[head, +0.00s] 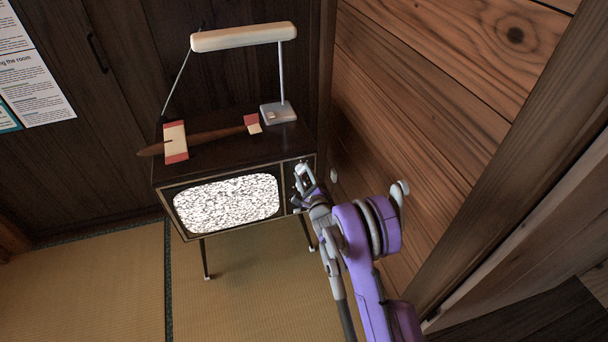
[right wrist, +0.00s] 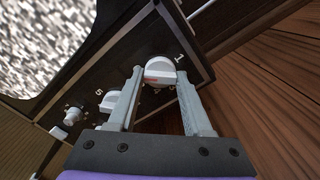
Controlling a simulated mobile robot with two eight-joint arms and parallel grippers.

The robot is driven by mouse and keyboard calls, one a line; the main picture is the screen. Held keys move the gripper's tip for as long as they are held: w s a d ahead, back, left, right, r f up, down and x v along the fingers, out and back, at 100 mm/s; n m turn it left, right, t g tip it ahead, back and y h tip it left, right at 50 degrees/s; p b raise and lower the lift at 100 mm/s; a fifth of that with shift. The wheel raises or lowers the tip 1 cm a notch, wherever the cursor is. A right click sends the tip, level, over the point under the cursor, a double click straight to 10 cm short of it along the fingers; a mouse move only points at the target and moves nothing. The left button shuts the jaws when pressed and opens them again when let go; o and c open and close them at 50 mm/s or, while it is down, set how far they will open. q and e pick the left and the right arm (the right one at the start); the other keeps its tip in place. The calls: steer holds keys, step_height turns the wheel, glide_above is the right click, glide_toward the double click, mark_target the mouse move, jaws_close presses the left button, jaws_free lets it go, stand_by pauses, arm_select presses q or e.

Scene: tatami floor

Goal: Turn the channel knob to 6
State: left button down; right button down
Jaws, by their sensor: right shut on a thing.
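The television (head: 165,198) stands against the dark wall with static on its screen (head: 227,203). Its control panel is on the right side of its front. My right gripper (head: 303,182) is at this panel. In the right wrist view its two fingers (right wrist: 160,90) are on either side of the upper white knob (right wrist: 160,68), shut on it. The digit 1 shows beside this knob, and a red mark shows on it. A second white knob (right wrist: 110,102), with a 5 beside it, is partly hidden by a finger. My left gripper is not in view.
A smaller knob (right wrist: 72,115) is lower on the panel. A white desk lamp (head: 244,37) and a brown wooden item with red and cream ends (head: 212,137) are on the television. A wooden wall (head: 430,110) is close on the right. Open tatami (head: 100,285) lies in front and left.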

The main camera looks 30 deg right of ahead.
steer(key=shift+m, duration=0.4)
steer(key=shift+c, duration=1.6)
jaws_free()
steer(key=shift+s, duration=0.1)
steer(key=v, duration=1)
steer(key=shift+s, duration=0.3)
